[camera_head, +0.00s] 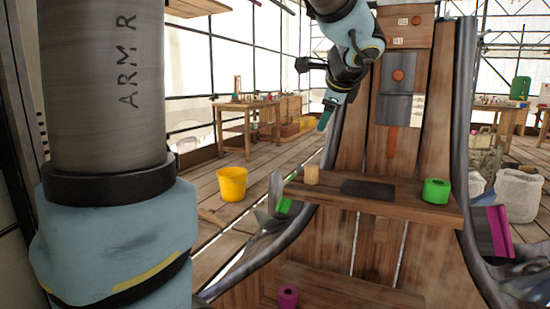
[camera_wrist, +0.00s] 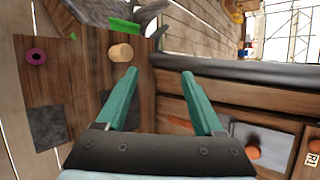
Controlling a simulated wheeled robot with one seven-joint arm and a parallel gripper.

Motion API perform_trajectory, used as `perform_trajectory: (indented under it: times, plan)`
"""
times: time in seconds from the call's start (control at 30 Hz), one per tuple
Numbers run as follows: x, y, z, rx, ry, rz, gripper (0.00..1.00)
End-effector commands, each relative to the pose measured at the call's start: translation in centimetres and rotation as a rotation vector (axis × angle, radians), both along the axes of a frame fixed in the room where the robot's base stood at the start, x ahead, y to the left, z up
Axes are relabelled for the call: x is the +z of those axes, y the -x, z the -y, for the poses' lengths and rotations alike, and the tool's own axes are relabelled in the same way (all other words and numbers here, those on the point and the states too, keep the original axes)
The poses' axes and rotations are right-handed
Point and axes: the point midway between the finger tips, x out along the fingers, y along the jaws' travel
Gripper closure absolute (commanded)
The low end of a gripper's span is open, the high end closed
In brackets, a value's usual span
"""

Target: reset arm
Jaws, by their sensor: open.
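My gripper (camera_wrist: 161,97) is open and empty, with two teal fingers apart in the wrist view. In the head view my gripper (camera_head: 326,116) hangs from my arm above the left end of a wooden shelf (camera_head: 400,205). A small light-wood cylinder (camera_head: 311,174) stands on that shelf, below the gripper and apart from it. The cylinder (camera_wrist: 121,52) also shows in the wrist view, left of the fingers. A green ring-like piece (camera_head: 436,190) sits at the shelf's right end. A magenta ring-like piece (camera_head: 288,296) lies on the lower wooden level.
A dark flat patch (camera_head: 368,189) lies mid-shelf. Grey curved side members (camera_head: 466,110) flank the wooden structure. A wooden back panel with orange knobs (camera_head: 398,75) rises behind the shelf. A yellow bucket (camera_head: 232,184) and workbenches (camera_head: 247,105) stand on the plank floor at left.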

Motion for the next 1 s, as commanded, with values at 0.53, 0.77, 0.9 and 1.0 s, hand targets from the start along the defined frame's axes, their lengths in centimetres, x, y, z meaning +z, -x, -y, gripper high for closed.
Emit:
perform_trajectory:
  times: [0.53, 0.77, 0.9, 1.0]
  plan:
    - [-24.7, 12.5, -17.5, 1.323, 0.844, -0.517, 0.31]
    - [-24.3, 15.4, -19.0, 1.612, 0.996, -0.519, 0.31]
    - [-21.5, 15.4, -19.0, 1.608, 0.994, -0.52, 0.31]
    - [-19.0, 15.4, -18.9, 1.607, 0.993, -0.521, 0.31]
